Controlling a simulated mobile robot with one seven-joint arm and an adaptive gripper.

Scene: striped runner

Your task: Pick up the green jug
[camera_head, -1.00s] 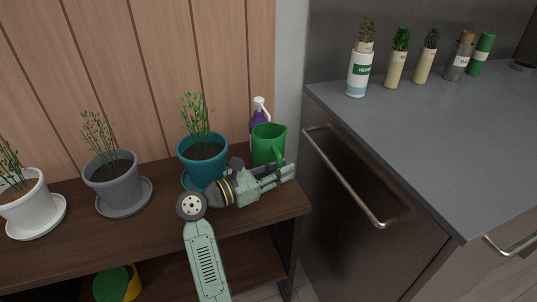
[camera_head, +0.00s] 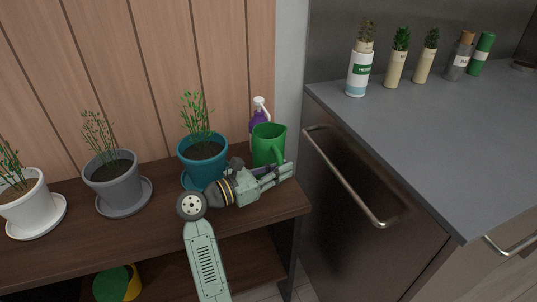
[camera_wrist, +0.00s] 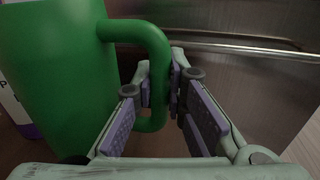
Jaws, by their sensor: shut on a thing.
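The green jug (camera_head: 268,144) stands upright at the right end of the dark wooden bench (camera_head: 140,243), in front of a purple spray bottle. In the wrist view the jug (camera_wrist: 52,75) fills the left side, with its handle (camera_wrist: 158,52) curving down between the fingers. My gripper (camera_head: 286,172) is at the handle side of the jug, low over the bench. In the wrist view my gripper (camera_wrist: 172,95) is shut on the handle near its lower part. The jug's base is hidden behind my gripper in the head view.
A purple spray bottle (camera_head: 259,112) stands close behind the jug. A teal pot (camera_head: 203,165) with a plant is just left, then a grey pot (camera_head: 115,182) and a white pot (camera_head: 28,205). A steel cabinet (camera_head: 365,200) with a handle rail (camera_head: 342,178) is at right.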

